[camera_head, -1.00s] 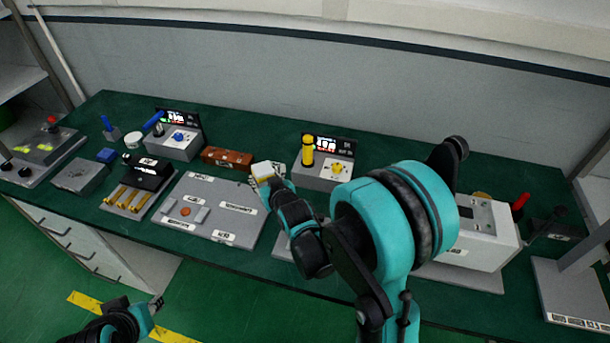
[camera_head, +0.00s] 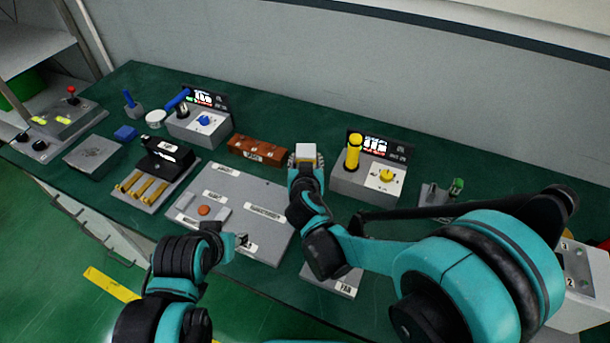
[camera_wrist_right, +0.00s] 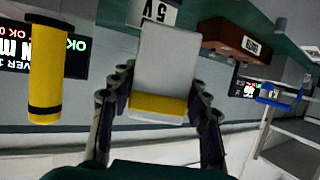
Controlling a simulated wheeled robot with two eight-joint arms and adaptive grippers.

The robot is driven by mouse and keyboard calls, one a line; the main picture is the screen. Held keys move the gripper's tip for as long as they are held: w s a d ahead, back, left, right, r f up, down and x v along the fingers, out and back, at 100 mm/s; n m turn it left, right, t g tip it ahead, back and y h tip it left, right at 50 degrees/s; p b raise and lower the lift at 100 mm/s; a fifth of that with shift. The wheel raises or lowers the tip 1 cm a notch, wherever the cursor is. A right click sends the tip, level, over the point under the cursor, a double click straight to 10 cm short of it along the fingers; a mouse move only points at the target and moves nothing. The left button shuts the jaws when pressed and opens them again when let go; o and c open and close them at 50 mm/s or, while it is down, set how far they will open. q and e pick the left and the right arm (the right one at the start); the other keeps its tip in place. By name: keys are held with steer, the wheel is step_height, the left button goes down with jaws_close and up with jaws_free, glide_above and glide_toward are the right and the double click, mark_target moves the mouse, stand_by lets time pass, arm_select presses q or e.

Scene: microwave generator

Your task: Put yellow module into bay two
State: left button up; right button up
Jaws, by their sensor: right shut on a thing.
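The yellow module (camera_head: 306,152) has a pale body, and a yellow band shows across it in the right wrist view (camera_wrist_right: 160,103). My right gripper (camera_head: 306,164) is shut on it, above the bench between the brown block and the yellow-handled unit. In the wrist view its two fingers flank the module's lower part. A white housing (camera_head: 578,268) with the marks 2 and 3 is at the right edge, partly hidden by my right arm; its bay openings are not clear. My left gripper (camera_head: 238,240) is by the grey board's front edge; its jaw state is unclear.
The yellow-handled unit (camera_head: 350,184) stands just right of the held module. A brown block (camera_head: 257,150) lies to its left. A labelled grey board (camera_head: 265,192) lies in front. A blue-handled unit (camera_head: 198,128) and other fixtures fill the left of the green bench.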

arm_select(q)
step_height(320, 180, down, 3)
steer(key=b, duration=0.2)
steer(key=shift+w+f+b, duration=0.1)
steer(key=shift+b, duration=0.2)
arm_select(e)
step_height(320, 180, down, 6)
steer(key=shift+w+f, duration=0.1)
steer(key=o, duration=1.4)
steer(key=shift+c, duration=0.2)
